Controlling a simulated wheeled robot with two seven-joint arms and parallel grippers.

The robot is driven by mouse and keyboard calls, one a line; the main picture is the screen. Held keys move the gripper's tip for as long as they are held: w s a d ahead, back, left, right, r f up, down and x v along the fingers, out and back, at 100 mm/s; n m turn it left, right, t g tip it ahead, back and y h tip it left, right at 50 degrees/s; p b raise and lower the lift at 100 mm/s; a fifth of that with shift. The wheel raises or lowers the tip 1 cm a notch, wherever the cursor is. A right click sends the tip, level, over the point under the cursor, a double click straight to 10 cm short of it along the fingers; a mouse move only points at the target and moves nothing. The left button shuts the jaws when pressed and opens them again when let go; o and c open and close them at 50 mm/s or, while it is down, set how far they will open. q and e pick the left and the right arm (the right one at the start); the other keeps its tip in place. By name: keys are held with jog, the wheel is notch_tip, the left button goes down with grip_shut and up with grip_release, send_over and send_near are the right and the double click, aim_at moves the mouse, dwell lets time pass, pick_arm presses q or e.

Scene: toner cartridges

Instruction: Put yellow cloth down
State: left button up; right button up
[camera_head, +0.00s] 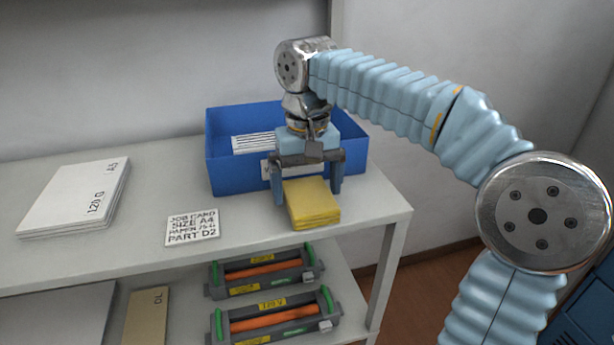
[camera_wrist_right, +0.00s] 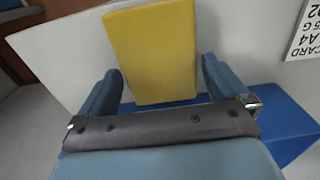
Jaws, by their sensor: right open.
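The yellow cloth (camera_head: 313,204) is a folded stack lying on the white tabletop near its right front edge, just in front of the blue bin. My right gripper (camera_head: 307,191) is open above and behind it, with one finger on each side of the cloth's rear end. In the right wrist view the cloth (camera_wrist_right: 152,50) lies beyond and between the spread fingers (camera_wrist_right: 160,85), with a gap at each side. My left gripper is not in view.
The blue bin (camera_head: 222,165) holds white paper and stands behind the cloth. A job card (camera_head: 192,228) and a paper stack (camera_head: 75,197) lie to the left. Toner cartridges (camera_head: 270,315) sit on the shelf below. The tabletop between card and paper stack is clear.

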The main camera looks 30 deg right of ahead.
aim_at(307, 191)
notch_tip(307, 191, up, 12)
jog(key=p, duration=0.2)
jog(key=shift+r+p, duration=0.15)
jog(key=shift+p, duration=0.2)
